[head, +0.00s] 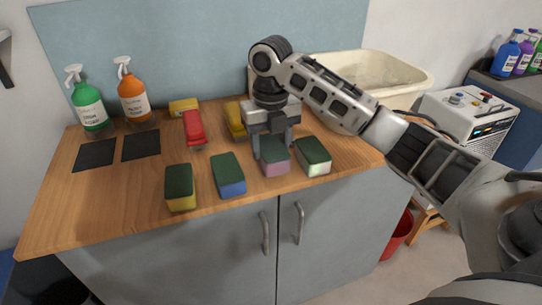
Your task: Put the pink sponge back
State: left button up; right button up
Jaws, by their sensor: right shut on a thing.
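The pink sponge (276,168) has a dark green top and is near the front edge of the wooden counter, in a row of sponges. My right gripper (273,149) comes down over it from above and is shut on it, with the fingers at its sides. I cannot tell whether the sponge still touches the counter. A blue sponge (230,187) is to its left and a white or pale green sponge (316,167) is close to its right. My left gripper is not in view.
A yellow sponge (180,201) ends the row at left. The left front counter (90,215) is clear.

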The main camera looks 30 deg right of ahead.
aim_at(271, 145)
notch_tip(271, 145, down, 3)
jog(key=o, duration=1.1)
